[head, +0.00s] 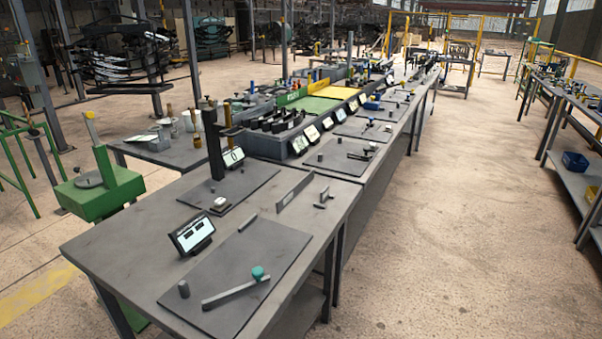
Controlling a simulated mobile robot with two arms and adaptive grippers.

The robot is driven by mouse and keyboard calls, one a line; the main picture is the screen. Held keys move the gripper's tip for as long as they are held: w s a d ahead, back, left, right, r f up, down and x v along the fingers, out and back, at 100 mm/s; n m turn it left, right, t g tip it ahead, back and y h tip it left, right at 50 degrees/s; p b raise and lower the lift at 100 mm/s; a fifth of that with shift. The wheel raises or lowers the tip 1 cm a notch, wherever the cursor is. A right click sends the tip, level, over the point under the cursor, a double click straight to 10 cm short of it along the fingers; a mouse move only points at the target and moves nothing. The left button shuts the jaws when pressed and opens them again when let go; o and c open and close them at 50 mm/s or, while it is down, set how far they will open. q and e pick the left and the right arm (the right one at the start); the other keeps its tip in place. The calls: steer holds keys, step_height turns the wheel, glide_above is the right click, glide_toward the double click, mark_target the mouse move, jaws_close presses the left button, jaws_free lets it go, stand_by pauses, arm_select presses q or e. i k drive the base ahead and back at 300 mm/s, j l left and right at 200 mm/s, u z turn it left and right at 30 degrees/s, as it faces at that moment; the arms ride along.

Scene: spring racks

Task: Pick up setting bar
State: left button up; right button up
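No label marks a setting bar, so I cannot tell for sure which piece it is. A flat grey bar (232,294) lies at an angle on the near dark mat (208,270), with a teal round knob (258,272) at its right end. A shorter dark bar (248,223) lies at the back edge of this mat. A longer thin grey bar or plate (295,193) stands on edge further back on the bench. Neither of my grippers shows in the head view.
The near bench (110,246) also carries a small dark cylinder (184,289), a tilted display (192,234) and an upright gauge stand (215,150). A green machine (100,190) stands at the left. The floor aisle (460,230) at the right is clear.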

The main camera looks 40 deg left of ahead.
mark_target(284, 201)
steer(key=i+u, duration=0.15)
steer(key=u, duration=0.25)
steer(key=i+l+u, duration=0.15)
steer(key=u, duration=0.3)
steer(key=i+l+u, duration=0.1)
steer(key=u, duration=0.3)
steer(key=l+u, duration=0.25)
steer(key=u, duration=0.2)
steer(key=i+l+u, duration=0.15)
steer(key=u, duration=0.25)
steer(key=k+l, duration=0.05)
steer(key=l, duration=0.05)
